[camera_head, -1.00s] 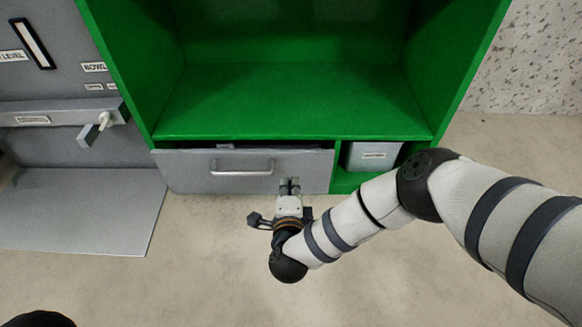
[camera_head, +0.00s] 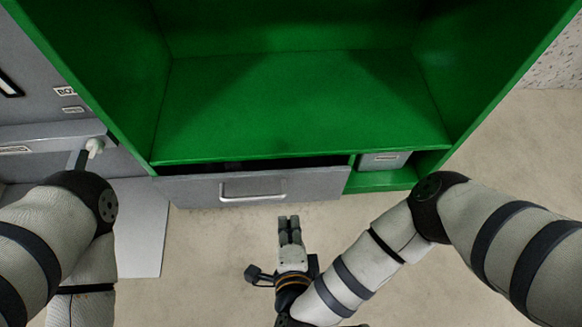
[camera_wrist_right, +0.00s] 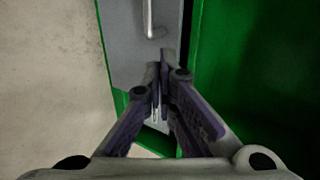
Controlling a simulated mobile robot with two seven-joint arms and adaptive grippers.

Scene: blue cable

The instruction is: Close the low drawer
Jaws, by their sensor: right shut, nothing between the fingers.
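The low drawer (camera_head: 300,187) has a grey front with a metal handle (camera_head: 253,196) and sits at the bottom of the green cabinet. A dark gap shows above its front, so it stands a little open. My right gripper (camera_head: 289,218) is shut and empty, just below the drawer front in the head view, with floor showing between them. In the right wrist view its fingers (camera_wrist_right: 160,72) meet and point at the drawer front (camera_wrist_right: 128,55), near one end of the handle (camera_wrist_right: 149,18). My left arm shows at the left, but its gripper is out of view.
The green cabinet (camera_head: 300,105) has an empty open shelf above the drawer. A small grey bin (camera_head: 384,161) sits in the compartment to the right. A grey panel (camera_head: 142,235) lies low at the left, near grey furniture. Floor in front is clear.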

